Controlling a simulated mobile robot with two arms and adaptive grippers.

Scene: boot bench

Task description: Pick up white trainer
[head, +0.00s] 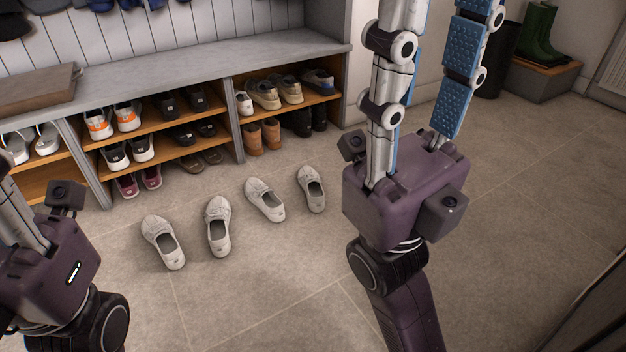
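Off-white low shoes stand on the floor in front of the bench: one at far left (163,242), one beside it (218,226), one in the middle (265,200) and one at right (311,189). A single white shoe (244,104) sits on the upper right shelf, partly hidden by the divider. I cannot tell which is the white trainer. My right gripper (440,20) is raised to the right of the floor shoes, its two fingers wide apart and empty, tips cut off by the top edge. My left gripper (12,205) is at the left edge, its fingers mostly out of frame.
The grey boot bench (200,75) has wooden shelves of shoes, including orange-and-white trainers (112,120) and brown boots (262,137). A brown case (35,90) lies on top. Green boots (540,35) stand at back right.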

